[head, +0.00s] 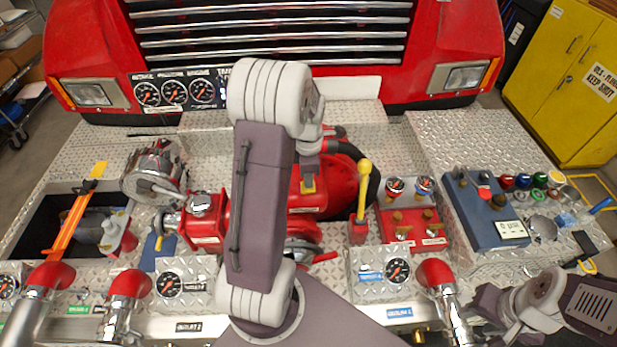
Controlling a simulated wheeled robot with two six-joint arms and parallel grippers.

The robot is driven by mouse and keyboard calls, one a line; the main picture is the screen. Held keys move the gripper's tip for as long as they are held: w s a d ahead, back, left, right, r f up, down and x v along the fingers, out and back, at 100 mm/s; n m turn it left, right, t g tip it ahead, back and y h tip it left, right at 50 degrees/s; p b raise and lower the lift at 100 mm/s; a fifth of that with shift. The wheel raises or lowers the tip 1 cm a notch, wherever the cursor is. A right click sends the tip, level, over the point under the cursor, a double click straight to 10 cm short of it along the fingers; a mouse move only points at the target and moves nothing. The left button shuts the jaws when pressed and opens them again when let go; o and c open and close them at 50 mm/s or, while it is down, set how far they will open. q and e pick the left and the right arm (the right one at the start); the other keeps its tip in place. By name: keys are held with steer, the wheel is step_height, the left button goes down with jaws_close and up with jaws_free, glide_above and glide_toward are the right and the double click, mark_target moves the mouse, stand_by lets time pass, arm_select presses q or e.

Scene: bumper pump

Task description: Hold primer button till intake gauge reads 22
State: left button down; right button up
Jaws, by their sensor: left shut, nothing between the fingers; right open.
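The gauge panel (205,91) hangs on the front grille of the red truck. Its leftmost dial is the intake gauge (147,94), whose needle is too small to read. My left arm stands across the middle of the view. My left gripper (308,183) is shut and empty above the red pump body (307,197), mostly hidden by the arm. I cannot tell whether it touches anything. I cannot make out the primer button; my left arm hides part of the panel and pump. My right gripper (492,303) is open and empty at the lower right, apart from the panels.
A yellow-handled lever (363,180) stands right of the pump. A red box with two gauges (410,226) and a blue case (487,215) sit farther right. Chrome outlets with red elbows (130,284) line the front edge. Bare tread plate (455,135) lies at the back right.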

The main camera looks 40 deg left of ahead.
arm_select(q)
steer(key=shift+f+b, duration=0.6)
steer(key=shift+f, duration=0.35)
steer(key=shift+s+d+f, duration=0.1)
steer(key=shift+s+d, duration=0.05)
steer(key=shift+s, duration=0.1)
steer(key=shift+s+d, duration=0.15)
steer(key=shift+s, duration=0.05)
steer(key=shift+w+f, duration=0.1)
steer(key=shift+w, duration=0.05)
stand_by(6.4)
